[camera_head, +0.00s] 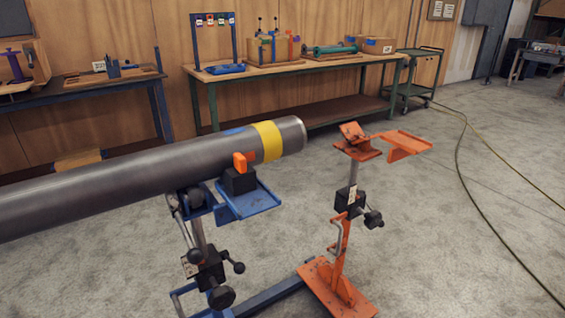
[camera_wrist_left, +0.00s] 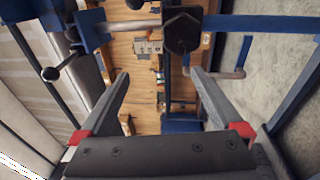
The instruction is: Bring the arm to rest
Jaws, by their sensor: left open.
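My left gripper (camera_wrist_left: 160,95) shows in the left wrist view with its two grey fingers spread apart and nothing between them. A blue stand with a black knob (camera_wrist_left: 182,32) and a crank handle (camera_wrist_left: 240,72) is seen beyond the fingers. Neither gripper shows in the head view. There, a grey steel pipe (camera_head: 120,175) with a yellow band (camera_head: 267,141) lies on the blue stand (camera_head: 253,204). A black block with an orange part (camera_head: 240,161) sits beside the pipe on the stand's blue tray.
An orange stand (camera_head: 337,245) with an empty top and side tray (camera_head: 405,144) stands right of the pipe end. Workbenches (camera_head: 290,70) line the wooden wall, with a green cart (camera_head: 415,80) beside them. A hose (camera_head: 465,180) crosses the open floor at right.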

